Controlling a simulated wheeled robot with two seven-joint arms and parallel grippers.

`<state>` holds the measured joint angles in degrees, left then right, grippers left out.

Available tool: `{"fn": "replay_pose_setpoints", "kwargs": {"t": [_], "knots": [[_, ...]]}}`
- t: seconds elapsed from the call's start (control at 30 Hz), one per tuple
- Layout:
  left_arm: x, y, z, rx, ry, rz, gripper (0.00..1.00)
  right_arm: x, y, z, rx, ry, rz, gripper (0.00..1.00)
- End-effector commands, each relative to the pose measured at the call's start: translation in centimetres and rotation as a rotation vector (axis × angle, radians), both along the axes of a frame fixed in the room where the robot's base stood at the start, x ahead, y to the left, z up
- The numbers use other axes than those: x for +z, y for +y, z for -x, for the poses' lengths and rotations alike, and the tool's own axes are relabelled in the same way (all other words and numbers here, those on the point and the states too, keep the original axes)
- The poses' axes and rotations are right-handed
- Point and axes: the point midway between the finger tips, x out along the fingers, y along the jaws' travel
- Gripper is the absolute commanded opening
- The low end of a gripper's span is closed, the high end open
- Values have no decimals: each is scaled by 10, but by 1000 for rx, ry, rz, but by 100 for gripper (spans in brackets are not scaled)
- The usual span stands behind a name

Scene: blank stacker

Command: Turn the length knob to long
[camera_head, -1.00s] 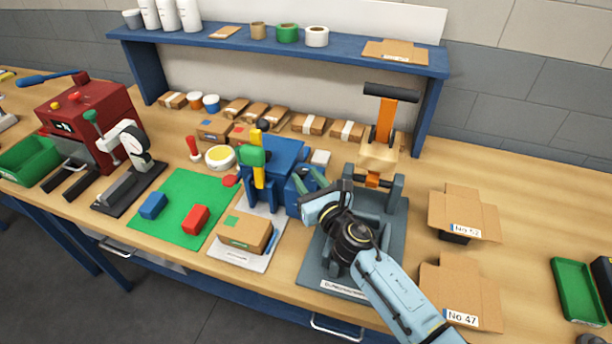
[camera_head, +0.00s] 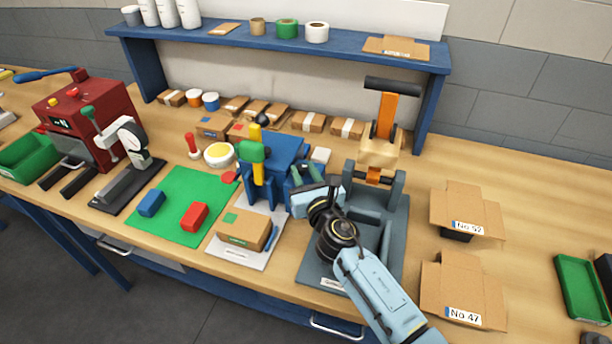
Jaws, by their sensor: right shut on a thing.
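A blue machine (camera_head: 287,150) with a green and yellow lever (camera_head: 256,160) stands at the middle of the bench. My right gripper (camera_head: 307,173) is at the right side of this machine, its fingers pointing away from me against the blue side. It is shut on a small part there, which I take to be the length knob. The fingers and the gripper body hide the knob, so its setting cannot be read. My left gripper is not in view.
A brown carton (camera_head: 244,230) sits on a pale plate in front of the blue machine. A grey press with an orange lever (camera_head: 386,115) stands close to the right of my gripper. A green mat (camera_head: 181,222) lies left.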

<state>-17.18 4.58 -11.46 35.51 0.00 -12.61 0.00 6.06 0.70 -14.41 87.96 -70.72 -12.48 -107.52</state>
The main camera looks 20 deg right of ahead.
Motion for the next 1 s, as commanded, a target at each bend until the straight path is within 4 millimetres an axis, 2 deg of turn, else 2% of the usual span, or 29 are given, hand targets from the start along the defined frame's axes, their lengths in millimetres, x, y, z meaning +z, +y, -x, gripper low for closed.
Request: {"fn": "replay_pose_setpoints", "kwargs": {"t": [0.03,0.23,0.4,0.7,0.73,0.77,1.0], "knots": [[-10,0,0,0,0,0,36,-4,3,0,-44,-2,-4,4],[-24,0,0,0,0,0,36,-3,6,-1,-200,-1,-2,4],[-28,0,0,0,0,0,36,-1,7,0,-262,-1,-2,4],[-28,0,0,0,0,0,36,0,6,0,-268,-1,-1,4],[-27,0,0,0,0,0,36,0,6,0,-268,-1,-1,28],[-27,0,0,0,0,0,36,0,6,0,-268,-1,-1,32],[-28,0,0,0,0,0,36,0,6,0,-267,-1,-1,34]]}}
